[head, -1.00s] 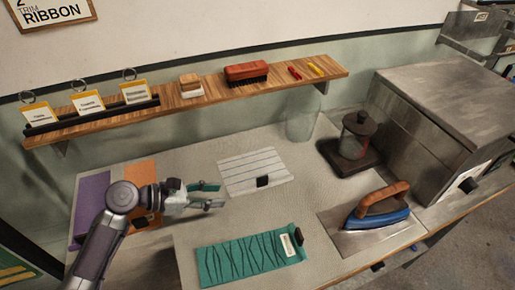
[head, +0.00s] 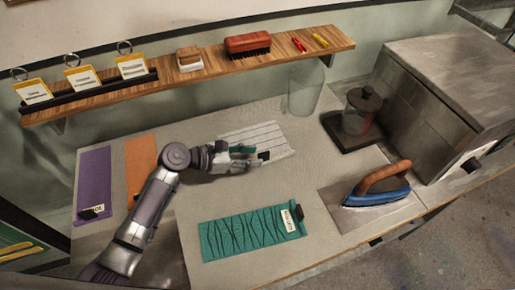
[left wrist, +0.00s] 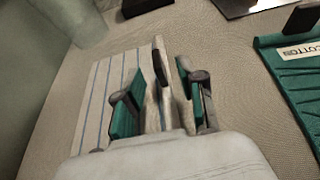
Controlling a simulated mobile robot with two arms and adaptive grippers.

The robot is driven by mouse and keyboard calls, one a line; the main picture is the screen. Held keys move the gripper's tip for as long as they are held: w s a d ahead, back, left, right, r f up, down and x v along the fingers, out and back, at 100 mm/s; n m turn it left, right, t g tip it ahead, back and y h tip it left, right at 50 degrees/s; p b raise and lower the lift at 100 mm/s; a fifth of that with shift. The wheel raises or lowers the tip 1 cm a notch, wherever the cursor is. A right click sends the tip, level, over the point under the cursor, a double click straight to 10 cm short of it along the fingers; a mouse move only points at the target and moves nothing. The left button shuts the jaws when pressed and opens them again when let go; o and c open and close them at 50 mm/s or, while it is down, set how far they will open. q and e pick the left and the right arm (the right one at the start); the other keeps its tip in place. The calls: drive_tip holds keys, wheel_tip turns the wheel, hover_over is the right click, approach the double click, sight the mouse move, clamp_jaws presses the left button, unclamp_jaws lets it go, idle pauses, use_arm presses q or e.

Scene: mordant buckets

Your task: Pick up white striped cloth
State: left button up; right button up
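The white striped cloth (head: 268,134) lies flat on the worktable, with a dark clip at its front edge. My left gripper (head: 254,156) is at the cloth's front edge, beside the clip, and covers part of the cloth. In the left wrist view the cloth (left wrist: 98,92) shows thin blue stripes. There my left gripper (left wrist: 157,92) has its green-padded fingers apart, with the dark clip (left wrist: 159,62) in line with the gap between them. I cannot tell whether a finger touches it. My right gripper is out of view.
A green patterned cloth (head: 245,236) lies in front, also in the left wrist view (left wrist: 300,85). Purple (head: 93,183) and orange (head: 141,166) cloths lie at left. An iron (head: 378,187), a glass jar (head: 305,90) and a lidded pot (head: 360,110) stand right. A shelf (head: 210,72) runs above.

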sight(261, 153)
use_arm(q)
drive_tip(key=x, duration=0.3)
drive_tip(key=shift+w+d+f, duration=0.1)
drive_tip(key=shift+w+d, duration=0.1)
drive_tip(key=shift+d, duration=0.1)
drive_tip(key=shift+a, duration=0.1)
clamp_jaws()
